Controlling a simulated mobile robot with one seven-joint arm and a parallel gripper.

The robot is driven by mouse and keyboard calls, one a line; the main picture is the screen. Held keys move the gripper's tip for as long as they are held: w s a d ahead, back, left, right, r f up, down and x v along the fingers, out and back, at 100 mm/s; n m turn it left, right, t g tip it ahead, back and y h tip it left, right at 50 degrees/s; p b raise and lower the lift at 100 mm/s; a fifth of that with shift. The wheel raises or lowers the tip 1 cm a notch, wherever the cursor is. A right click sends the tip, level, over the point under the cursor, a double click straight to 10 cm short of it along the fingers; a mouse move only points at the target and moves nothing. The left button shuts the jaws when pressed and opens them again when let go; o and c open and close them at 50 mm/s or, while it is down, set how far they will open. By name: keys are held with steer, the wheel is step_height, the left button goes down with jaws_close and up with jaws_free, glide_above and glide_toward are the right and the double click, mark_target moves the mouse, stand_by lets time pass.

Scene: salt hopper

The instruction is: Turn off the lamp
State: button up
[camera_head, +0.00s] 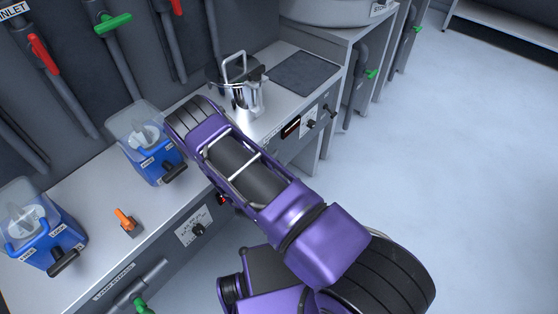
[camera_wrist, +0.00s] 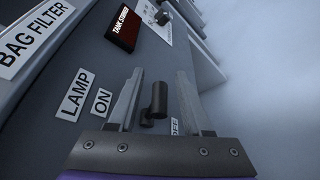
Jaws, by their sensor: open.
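The lamp switch (camera_wrist: 157,104) is a small black knob with a short stubby handle on a grey panel. A LAMP label (camera_wrist: 76,95) and an ON label (camera_wrist: 102,102) are to its left. A partly hidden OFF label (camera_wrist: 174,127) is at its lower right. I cannot tell which setting the knob is on. My gripper (camera_wrist: 160,73) is open, with one finger on each side of the knob in the picture. I cannot tell whether either finger touches it. In the head view, my purple arm hides the gripper and this switch. No lamp is identifiable.
A BAG FILTER label (camera_wrist: 36,42) and a dark red display (camera_wrist: 122,30) are on the panel. The head view shows blue clear-topped units (camera_head: 150,158), an orange switch (camera_head: 126,222), and a metal pot (camera_head: 243,95) on the counter. The floor (camera_head: 470,150) at right is clear.

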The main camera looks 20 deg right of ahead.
steer(key=shift+w+d+f, duration=0.1)
steer(key=shift+w+d, duration=0.15)
steer(key=shift+w, duration=0.1)
steer(key=shift+c, duration=0.3)
jaws_close()
step_height(320, 180, down, 3)
steer(key=m+t, duration=0.2)
steer(key=m, duration=0.2)
steer(key=m+t+h, duration=0.1)
steer(key=m, duration=0.3)
steer(key=shift+w+a+f+t, duration=0.1)
steer(key=shift+f+t, duration=0.05)
steer(key=shift+t, duration=0.25)
steer(key=shift+m, duration=0.3)
